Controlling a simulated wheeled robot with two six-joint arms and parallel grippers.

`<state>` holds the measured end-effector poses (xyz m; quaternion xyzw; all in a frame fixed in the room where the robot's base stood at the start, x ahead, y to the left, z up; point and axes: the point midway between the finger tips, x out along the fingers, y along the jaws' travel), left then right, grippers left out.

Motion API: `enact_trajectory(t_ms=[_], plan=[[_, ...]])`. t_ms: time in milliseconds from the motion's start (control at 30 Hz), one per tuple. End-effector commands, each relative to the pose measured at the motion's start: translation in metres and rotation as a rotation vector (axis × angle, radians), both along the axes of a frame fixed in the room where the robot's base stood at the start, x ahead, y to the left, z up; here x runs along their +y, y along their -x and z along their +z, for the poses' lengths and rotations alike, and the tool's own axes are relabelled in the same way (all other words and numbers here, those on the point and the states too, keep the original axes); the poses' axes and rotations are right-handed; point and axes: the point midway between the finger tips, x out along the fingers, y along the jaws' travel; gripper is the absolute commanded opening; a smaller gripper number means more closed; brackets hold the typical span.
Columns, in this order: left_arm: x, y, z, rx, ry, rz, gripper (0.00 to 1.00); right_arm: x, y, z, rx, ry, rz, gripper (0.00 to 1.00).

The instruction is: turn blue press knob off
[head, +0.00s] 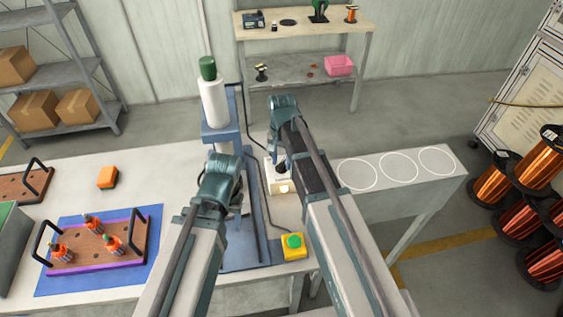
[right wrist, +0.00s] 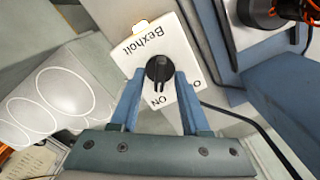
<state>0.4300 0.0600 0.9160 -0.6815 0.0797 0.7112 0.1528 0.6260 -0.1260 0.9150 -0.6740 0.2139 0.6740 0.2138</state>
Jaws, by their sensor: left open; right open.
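The blue press (head: 252,195) stands mid-table in the head view, with a white cylinder and green cap at its top. A white switch box (head: 280,187) marked "Bexholt" stands right of the press; it also fills the upper middle of the right wrist view (right wrist: 150,40). Its black knob (right wrist: 158,69) points toward the ON mark, with the O mark to the right. My right gripper (right wrist: 158,82) is open, with its blue fingers on either side of the knob; contact is unclear. My left gripper (head: 238,205) is open in front of the press, its fingertips partly hidden.
A yellow box with a green button (head: 293,247) sits at the table's front edge. A board with orange-and-black parts (head: 95,250) lies on a blue mat (head: 150,222) at left. A side table with white circles (head: 398,167) is at right, beside copper spools (head: 495,185).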

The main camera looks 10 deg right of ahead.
Motion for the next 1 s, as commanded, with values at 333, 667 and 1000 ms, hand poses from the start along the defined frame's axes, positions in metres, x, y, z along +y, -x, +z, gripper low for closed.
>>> enact_trajectory(t_ms=[333, 667, 1000], plan=[[0.0000, 0.0000, 0.0002, 0.000, 0.000, 0.000, 0.50, 0.0000, 0.0000, 0.0002, 0.000, 0.000, 0.000, 0.00], [0.0000, 0.0000, 0.0001, 0.000, 0.000, 0.000, 0.50, 0.0000, 0.0000, 0.0001, 0.000, 0.000, 0.010, 0.00], [0.0000, 0.0000, 0.0001, 0.000, 0.000, 0.000, 0.50, 0.0000, 0.0000, 0.0001, 0.000, 0.000, 0.178, 0.00]])
